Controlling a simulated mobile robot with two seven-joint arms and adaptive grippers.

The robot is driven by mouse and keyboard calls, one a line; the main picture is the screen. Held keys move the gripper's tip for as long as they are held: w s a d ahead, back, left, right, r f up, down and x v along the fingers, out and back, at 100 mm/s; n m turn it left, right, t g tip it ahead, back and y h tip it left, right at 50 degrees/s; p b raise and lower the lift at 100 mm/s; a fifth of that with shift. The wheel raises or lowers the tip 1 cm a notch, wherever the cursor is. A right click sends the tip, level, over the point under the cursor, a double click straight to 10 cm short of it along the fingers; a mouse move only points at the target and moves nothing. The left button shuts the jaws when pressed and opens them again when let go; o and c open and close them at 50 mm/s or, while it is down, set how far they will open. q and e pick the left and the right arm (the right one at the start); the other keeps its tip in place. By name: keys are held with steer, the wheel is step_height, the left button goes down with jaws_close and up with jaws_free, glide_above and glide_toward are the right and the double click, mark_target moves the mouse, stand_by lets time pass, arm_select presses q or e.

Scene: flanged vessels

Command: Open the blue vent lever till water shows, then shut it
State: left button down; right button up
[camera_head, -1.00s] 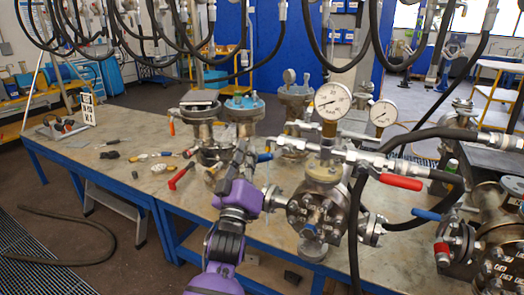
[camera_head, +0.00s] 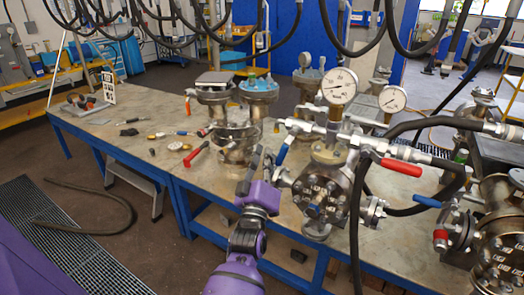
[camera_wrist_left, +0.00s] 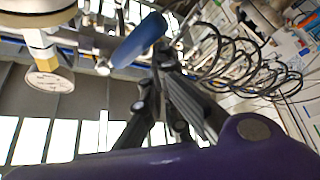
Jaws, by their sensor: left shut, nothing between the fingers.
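The blue vent lever (camera_head: 283,151) hangs down and to the left from the pipework of the middle flanged vessel (camera_head: 322,190). My left gripper (camera_head: 263,158) is shut and empty, just left of the lever in the head view. In the left wrist view the blue lever (camera_wrist_left: 140,39) shows close beside the tips of the dark fingers (camera_wrist_left: 163,58). I cannot tell whether they touch. I see no water at the vent. My right gripper is not in view.
Two pressure gauges (camera_head: 339,86) stand above the vessel, and a red lever (camera_head: 400,166) is on its right. Another vessel (camera_head: 500,240) stands at the right. Black hoses hang overhead. Loose tools (camera_head: 196,153) lie on the bench (camera_head: 110,128), whose left part has free room.

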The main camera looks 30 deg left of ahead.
arm_select(q)
steer(key=shift+d+f, duration=0.5)
steer(key=shift+d, duration=0.35)
stand_by(0.3)
